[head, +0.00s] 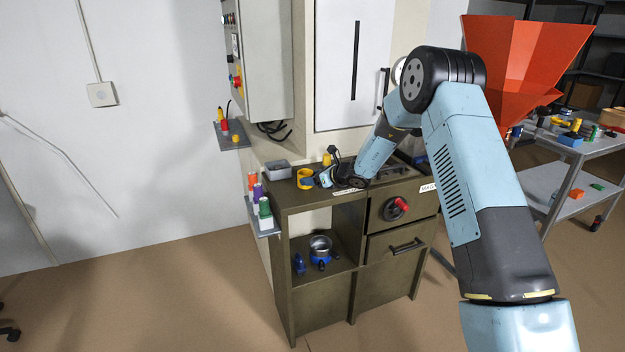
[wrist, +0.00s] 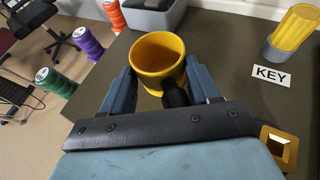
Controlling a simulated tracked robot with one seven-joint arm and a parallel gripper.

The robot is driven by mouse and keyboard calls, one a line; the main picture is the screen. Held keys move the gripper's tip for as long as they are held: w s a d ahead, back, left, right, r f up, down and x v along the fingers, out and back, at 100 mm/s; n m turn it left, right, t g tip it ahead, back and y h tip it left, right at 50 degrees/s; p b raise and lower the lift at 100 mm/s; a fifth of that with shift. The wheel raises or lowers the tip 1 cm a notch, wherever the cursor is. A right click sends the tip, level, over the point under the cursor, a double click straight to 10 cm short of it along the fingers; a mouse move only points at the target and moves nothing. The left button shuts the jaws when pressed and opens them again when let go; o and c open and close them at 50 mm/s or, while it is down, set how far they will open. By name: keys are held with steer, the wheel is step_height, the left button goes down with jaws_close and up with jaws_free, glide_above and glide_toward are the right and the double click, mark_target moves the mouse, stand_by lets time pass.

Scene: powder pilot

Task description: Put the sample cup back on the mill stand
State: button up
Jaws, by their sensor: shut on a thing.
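A yellow cup (wrist: 157,53), open at the top and apparently empty, is between the two blue fingers of my gripper (wrist: 162,84) in the wrist view. A dark stub, perhaps its handle, points from the cup toward my palm. In the head view the yellow cup (head: 305,174) shows at the tip of my gripper (head: 313,180), over the left end of the cabinet top (head: 292,197). I cannot tell whether its base touches the top. A metal bowl on a blue base (head: 320,247) stands in the cabinet's open niche; I cannot tell whether that base is the mill stand.
A grey bin (head: 278,169) stands behind the cup. A yellow-and-grey cylinder (wrist: 291,33) stands by a KEY label (wrist: 271,76). A yellow square ring (wrist: 279,146) lies near my gripper's right side.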

steer(key=shift+f, duration=0.15)
steer(key=o, duration=1.5)
steer(key=shift+c, duration=0.2)
steer(key=v, duration=1.2)
steer(key=s+d+r+n+g+h, duration=0.1)
steer(key=s+d+r+n+g, duration=0.15)
steer(key=s+r+n, duration=0.65)
steer(key=s+d+r+n+g+h, duration=0.1)
steer(key=s+d+r+n, duration=0.3)
steer(key=s+r, duration=0.8)
steer(key=s+d+r+n+t+h, duration=0.1)
steer(key=s+d+n+h, duration=0.3)
steer(key=s+d, duration=0.4)
steer(key=s+d+r+n+t+h, duration=0.1)
steer(key=s+d+n+h, duration=0.4)
steer(key=s, duration=1.4)
steer(key=d+r+n, duration=0.1)
steer(key=d+n, duration=0.1)
steer(key=d, duration=0.1)
steer(key=shift+d, duration=0.2)
